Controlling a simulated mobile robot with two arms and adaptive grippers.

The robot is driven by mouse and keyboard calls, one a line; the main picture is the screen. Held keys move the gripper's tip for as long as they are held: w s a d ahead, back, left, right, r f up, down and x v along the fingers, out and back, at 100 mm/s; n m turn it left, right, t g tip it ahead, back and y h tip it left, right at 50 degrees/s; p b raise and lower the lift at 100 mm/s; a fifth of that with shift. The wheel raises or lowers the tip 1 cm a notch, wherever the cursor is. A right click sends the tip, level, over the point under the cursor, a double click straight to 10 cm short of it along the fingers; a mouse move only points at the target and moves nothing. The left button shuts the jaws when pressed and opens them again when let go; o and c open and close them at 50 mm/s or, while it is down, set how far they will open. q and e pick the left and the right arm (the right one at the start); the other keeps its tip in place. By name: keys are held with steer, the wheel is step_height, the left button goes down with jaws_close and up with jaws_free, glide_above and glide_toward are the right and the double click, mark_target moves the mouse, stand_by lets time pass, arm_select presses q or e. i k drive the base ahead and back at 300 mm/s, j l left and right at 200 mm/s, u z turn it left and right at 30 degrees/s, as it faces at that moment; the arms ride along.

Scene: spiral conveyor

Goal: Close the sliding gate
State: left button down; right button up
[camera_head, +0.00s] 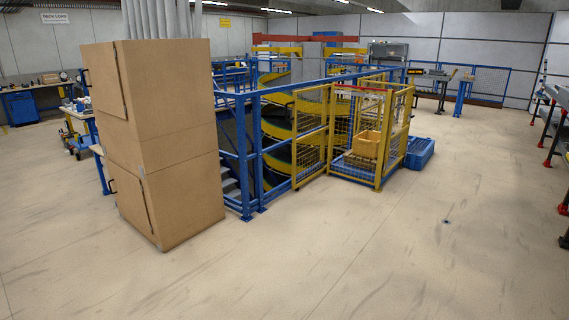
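A yellow-framed mesh panel (311,135), which looks like the sliding gate, stands upright to the left of a yellow mesh cage (379,160). It sits in front of the blue railing and the yellow spiral conveyor (306,112). The cage front beside it looks open, though the mesh is too fine to be sure. Neither of my grippers is in view, and the gate is some way ahead across the floor.
A tall brown cabinet (160,140) stands at the left, close to the blue railing (246,160). A blue pallet or crate (420,153) lies right of the cage. Racks (560,130) line the right edge. The floor in front and to the right is clear.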

mark_target(294, 186)
steer(key=i, duration=2.85)
